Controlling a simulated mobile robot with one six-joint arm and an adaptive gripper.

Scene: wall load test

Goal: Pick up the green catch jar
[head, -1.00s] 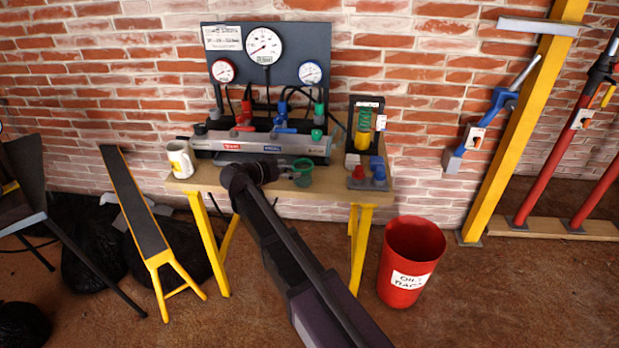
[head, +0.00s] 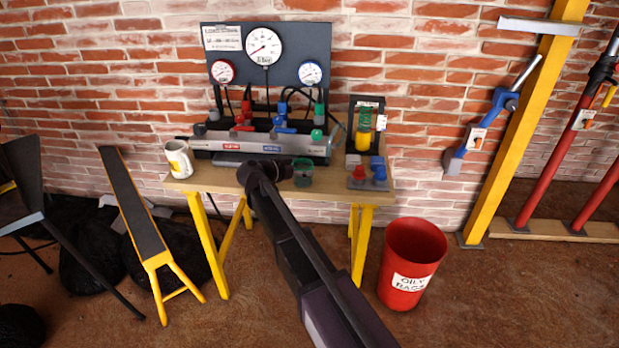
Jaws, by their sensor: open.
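The green catch jar (head: 303,174) stands on the wooden bench top, in front of the grey manifold block. My gripper (head: 284,170) is dark and small in the head view, just left of the jar at about its height. The wrist and arm hide part of it. It is open, and nothing shows held in it. I cannot tell whether its fingers touch the jar or reach around it.
On the bench (head: 222,183), a white mug (head: 179,160) stands left and red and blue fittings (head: 368,174) sit right of the jar. The gauge panel (head: 290,68) rises behind. A red bin (head: 411,262) stands on the floor right of the bench.

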